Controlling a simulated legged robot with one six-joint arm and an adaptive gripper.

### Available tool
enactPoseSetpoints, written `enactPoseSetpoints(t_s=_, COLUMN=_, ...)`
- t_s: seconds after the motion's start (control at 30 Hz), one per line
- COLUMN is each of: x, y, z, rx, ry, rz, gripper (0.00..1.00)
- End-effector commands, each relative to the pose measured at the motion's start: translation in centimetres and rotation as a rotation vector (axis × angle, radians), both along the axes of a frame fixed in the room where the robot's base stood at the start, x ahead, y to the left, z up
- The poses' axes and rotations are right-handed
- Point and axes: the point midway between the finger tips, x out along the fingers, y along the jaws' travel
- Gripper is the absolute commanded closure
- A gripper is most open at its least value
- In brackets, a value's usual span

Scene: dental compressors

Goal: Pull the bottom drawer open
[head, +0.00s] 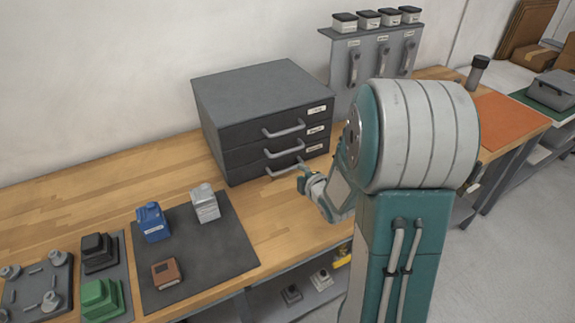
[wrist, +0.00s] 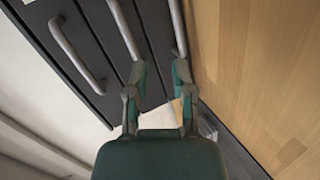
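A dark grey cabinet (head: 262,88) with three stacked drawers stands on the wooden bench, and all its drawers look shut. The bottom drawer's curved grey handle (head: 284,171) is lowest, just above the bench top. In the wrist view the bottom handle (wrist: 177,25) is the one nearest the wood. My gripper (head: 303,181) is in front of the cabinet, low, near the right end of that handle. In the wrist view my gripper (wrist: 159,70) has its two fingers apart with nothing between them. The right fingertip overlaps the bottom handle's near end; I cannot tell whether they touch.
The middle handle (wrist: 124,28) is close to the left finger in the wrist view. A dark mat (head: 205,255) with a blue container, a grey container and a brown box lies left of my arm. A grey rack (head: 372,65) stands behind the cabinet's right side.

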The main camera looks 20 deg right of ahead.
Motion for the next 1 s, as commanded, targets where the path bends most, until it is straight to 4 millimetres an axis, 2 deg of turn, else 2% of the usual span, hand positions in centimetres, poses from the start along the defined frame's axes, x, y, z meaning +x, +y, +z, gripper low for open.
enactPoseSetpoints(t_s=0.03, x=0.0, y=-0.4, z=-1.5, rx=-0.031, ry=-0.021, rz=0.033, gripper=0.69)
enactPoseSetpoints(t_s=0.2, x=-0.2, y=-1.5, z=-4.1, rx=-0.128, ry=-0.126, rz=0.126, gripper=0.69)
enactPoseSetpoints(t_s=0.37, x=-0.4, y=-2.1, z=-4.9, rx=-0.161, ry=-0.175, rz=0.155, gripper=0.69)
enactPoseSetpoints(t_s=0.47, x=0.2, y=-2.2, z=-5.0, rx=-0.165, ry=-0.183, rz=0.159, gripper=0.69)
enactPoseSetpoints(t_s=0.77, x=5.3, y=-1.5, z=-6.0, rx=-0.168, ry=-0.183, rz=0.162, gripper=0.69)
enactPoseSetpoints(t_s=1.0, x=8.9, y=-1.6, z=-6.8, rx=-0.166, ry=-0.180, rz=0.159, gripper=0.69)
